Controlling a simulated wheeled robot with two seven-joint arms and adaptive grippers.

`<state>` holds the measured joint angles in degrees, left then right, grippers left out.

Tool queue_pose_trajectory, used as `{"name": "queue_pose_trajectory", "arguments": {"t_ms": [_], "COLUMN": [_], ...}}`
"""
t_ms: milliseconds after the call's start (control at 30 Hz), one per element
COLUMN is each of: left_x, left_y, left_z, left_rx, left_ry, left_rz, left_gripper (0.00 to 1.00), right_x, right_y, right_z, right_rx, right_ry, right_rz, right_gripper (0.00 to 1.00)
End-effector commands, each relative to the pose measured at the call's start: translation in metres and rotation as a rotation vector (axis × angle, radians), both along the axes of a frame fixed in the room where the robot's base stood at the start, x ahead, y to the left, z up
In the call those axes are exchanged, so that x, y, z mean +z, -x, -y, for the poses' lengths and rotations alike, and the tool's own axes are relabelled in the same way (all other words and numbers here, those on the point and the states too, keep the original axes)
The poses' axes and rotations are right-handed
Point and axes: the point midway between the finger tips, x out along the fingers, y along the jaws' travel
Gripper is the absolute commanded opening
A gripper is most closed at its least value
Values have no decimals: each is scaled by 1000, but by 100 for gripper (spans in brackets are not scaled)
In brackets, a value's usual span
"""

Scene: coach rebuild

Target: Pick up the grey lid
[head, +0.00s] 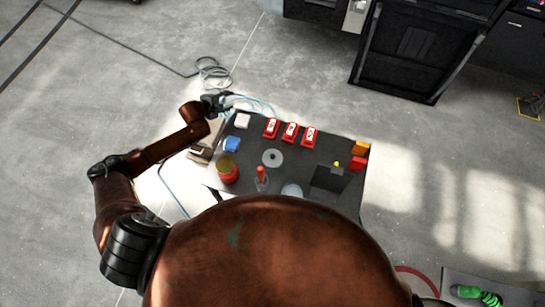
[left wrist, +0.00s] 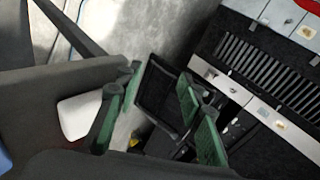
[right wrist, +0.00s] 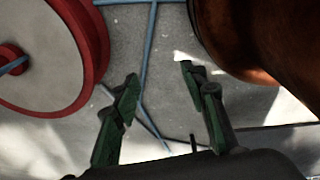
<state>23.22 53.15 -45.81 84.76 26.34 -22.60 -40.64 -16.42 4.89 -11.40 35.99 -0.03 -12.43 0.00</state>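My right gripper (right wrist: 160,76) is open and empty in the right wrist view, above the floor. It does not show in the head view. I cannot make out the lid in either wrist view.
Around the lid stand a white block (head: 243,121), a blue item (head: 232,144), a red can (head: 228,174), a red-handled item (head: 262,176), a pale round dish (head: 292,190), red switch-like boxes (head: 290,131) and a black box (head: 328,178). A red-rimmed reel (right wrist: 85,60) is near my right gripper.

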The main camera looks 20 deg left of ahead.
Motion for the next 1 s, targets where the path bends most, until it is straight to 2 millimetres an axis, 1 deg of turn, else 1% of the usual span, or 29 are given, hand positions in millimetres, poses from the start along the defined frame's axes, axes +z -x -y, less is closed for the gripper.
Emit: {"name": "queue_pose_trajectory", "arguments": {"t_ms": [33,67,100,167,200,267,300,367,400,500,600,700,833,1000], "left_x": [8,13,19,27,33,39,42,44,45,45,44,43,39,22], "left_y": [1,3,6,16,25,43,57,82,99,140,174,198,211,209], "left_z": [31,48,71,104,127,156,174,194,204,219,224,223,223,228], "left_rx": [-118,-192,-293,-455,-572,-758,-886,-1075,-1196,-1470,-1687,-1833,-1923,-1937], "left_ry": [-82,-136,-211,-328,-411,-544,-633,-758,-834,-995,-1105,-1171,-1205,-1210], "left_rz": [5,12,22,39,53,76,93,118,134,174,207,232,249,253], "left_gripper": [35,35,35,35,35,35,35,35,35,35,35,35,35,35], "right_x": [-1,-1,-1,-1,-1,-1,-1,-1,-1,-1,-1,-1,-1,-2], "right_y": [2,4,6,10,13,19,23,27,29,28,25,20,16,15], "right_z": [0,0,0,0,0,-1,-1,-3,-5,-8,-9,-9,-9,-7], "right_rx": [-1,-1,-2,-2,-3,-6,-7,-8,-9,-10,-9,-8,-6,-5], "right_ry": [-1,0,0,1,0,0,-1,-3,-4,-8,-9,-9,-9,-7], "right_rz": [-3,-5,-9,-14,-18,-24,-28,-34,-37,-36,-32,-26,-20,-20], "right_gripper": [40,40,40,40,40,40,40,40,40,40,40,40,40,40]}}
